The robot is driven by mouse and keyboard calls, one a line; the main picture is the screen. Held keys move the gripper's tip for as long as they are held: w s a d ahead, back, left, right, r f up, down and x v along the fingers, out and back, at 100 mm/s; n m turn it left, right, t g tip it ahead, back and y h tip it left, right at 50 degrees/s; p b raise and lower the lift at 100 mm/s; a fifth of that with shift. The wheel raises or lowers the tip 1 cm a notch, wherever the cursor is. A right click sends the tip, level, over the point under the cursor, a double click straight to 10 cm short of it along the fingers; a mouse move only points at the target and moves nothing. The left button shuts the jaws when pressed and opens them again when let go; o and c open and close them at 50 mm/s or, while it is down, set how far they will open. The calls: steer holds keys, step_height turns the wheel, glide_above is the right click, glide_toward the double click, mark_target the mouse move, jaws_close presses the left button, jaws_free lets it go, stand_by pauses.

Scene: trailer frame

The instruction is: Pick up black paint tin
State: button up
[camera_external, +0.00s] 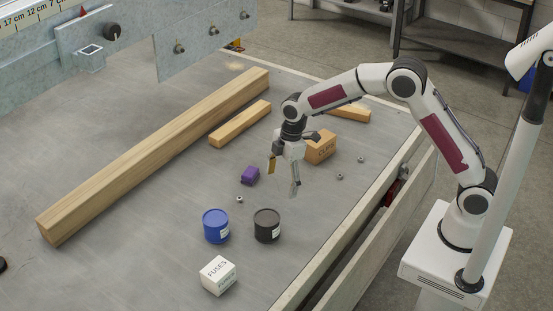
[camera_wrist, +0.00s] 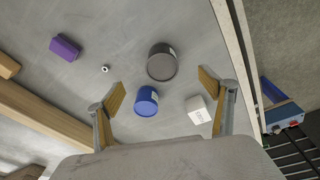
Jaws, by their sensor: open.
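The black paint tin (camera_external: 267,226) stands upright on the grey table, just right of the blue paint tin (camera_external: 216,226). In the wrist view the black tin (camera_wrist: 161,62) lies beyond and between the fingertips, with the blue tin (camera_wrist: 146,101) nearer to the left finger. My gripper (camera_external: 284,175) is open and empty, pointing down above the table, behind the black tin and apart from it. In the wrist view its two fingers (camera_wrist: 162,92) are spread wide.
A white fuses box (camera_external: 218,275) stands in front of the tins. A purple block (camera_external: 250,175) and a cardboard box (camera_external: 320,147) are near the gripper. A long wooden beam (camera_external: 160,152) crosses the left side. Several nuts lie about. The table's raised edge (camera_external: 345,235) is at right.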

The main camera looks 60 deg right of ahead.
mark_target(268, 216)
steer(key=w+a+f, duration=0.1)
steer(key=f, duration=0.2)
steer(key=a+f+n, duration=0.1)
steer(key=f, duration=0.2)
steer(key=w+a+f+n+g, duration=0.1)
steer(key=f, duration=0.3)
steer(key=shift+w+a, duration=0.2)
steer(key=shift+w, duration=0.1)
steer(key=shift+a+f, duration=0.2)
steer(key=shift+f, duration=1.05)
steer(key=shift+f, duration=0.15)
steer(key=shift+w+a+f, duration=0.1)
steer(key=shift+a+f, duration=0.1)
steer(key=shift+f, duration=1.05)
steer(key=shift+a+f, duration=0.15)
steer(key=shift+f, duration=1.05)
steer(key=c, duration=1.6)
